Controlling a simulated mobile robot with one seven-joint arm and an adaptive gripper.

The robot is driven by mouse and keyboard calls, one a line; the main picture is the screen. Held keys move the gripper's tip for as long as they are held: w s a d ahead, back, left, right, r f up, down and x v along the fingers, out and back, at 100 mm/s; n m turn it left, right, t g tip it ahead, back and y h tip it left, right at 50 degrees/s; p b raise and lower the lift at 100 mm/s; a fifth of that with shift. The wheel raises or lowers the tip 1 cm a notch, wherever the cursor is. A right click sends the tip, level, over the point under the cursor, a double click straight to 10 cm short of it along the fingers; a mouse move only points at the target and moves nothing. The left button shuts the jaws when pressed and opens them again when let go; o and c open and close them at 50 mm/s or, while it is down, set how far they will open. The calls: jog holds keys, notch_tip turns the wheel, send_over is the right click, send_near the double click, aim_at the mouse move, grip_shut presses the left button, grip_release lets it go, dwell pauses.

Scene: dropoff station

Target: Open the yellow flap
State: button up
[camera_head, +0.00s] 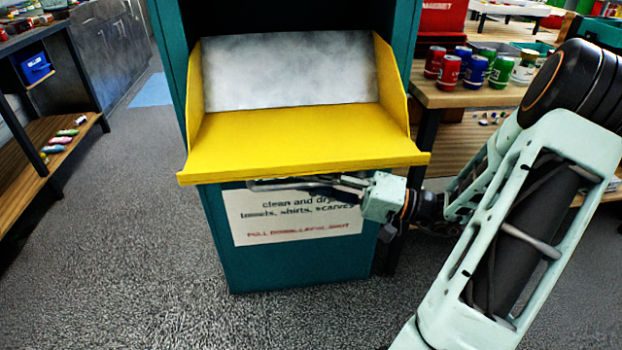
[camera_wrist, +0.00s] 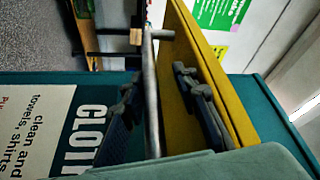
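The yellow flap (camera_head: 290,145) on the teal clothing bin (camera_head: 295,262) is tilted down and out, with a dark opening above it and a pale grey panel (camera_head: 290,70) at its back. My gripper (camera_head: 335,184) is just under the flap's front edge, coming from the right. In the wrist view, a grey bar handle (camera_wrist: 151,95) runs beside the yellow flap (camera_wrist: 185,60). My gripper's two fingers (camera_wrist: 160,115) are apart, on either side of the bar, with gaps visible. In the head view the flap's edge partly hides the handle and fingertips.
A wooden shelf (camera_head: 470,95) with several cans stands close right of the bin, near my arm. A dark bench with a wooden lower shelf (camera_head: 50,172) is at the left. The grey floor (camera_head: 130,240) in front and left of the bin is clear.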

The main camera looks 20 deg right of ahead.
jog(key=shift+d, duration=0.1)
jog(key=v, duration=1.2)
dwell(0.4)
